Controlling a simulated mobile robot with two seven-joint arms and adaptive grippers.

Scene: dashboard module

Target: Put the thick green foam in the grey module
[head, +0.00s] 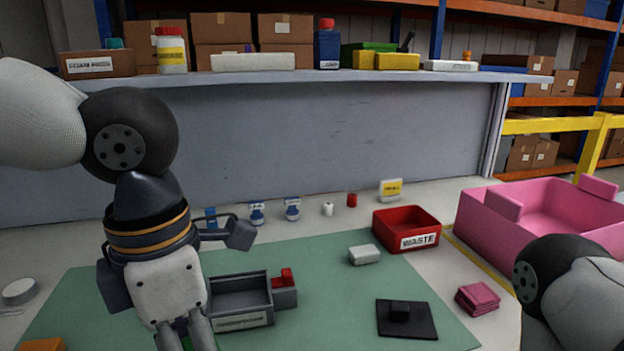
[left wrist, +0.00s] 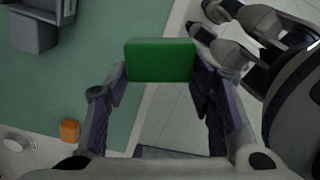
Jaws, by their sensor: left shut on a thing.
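The thick green foam (left wrist: 160,60) is a green block held between the fingertips of my left gripper (left wrist: 159,74), which is shut on it. In the head view, my left gripper (head: 187,336) points down at the bottom, left of the grey module, and only a sliver of green shows between its fingers. The grey module (head: 240,319) is an open box with a label on its front; its visible interior looks empty. Its corner shows at upper left in the left wrist view (left wrist: 36,38). My right gripper (left wrist: 203,23) appears at upper right there, fingers apart and empty.
A small box with a red part (head: 286,287) adjoins the module's right side. A black plate (head: 407,320), white block (head: 364,254), red waste bin (head: 407,228) and pink pieces (head: 477,299) stand to the right. An orange block (left wrist: 69,130) lies near the mat's edge.

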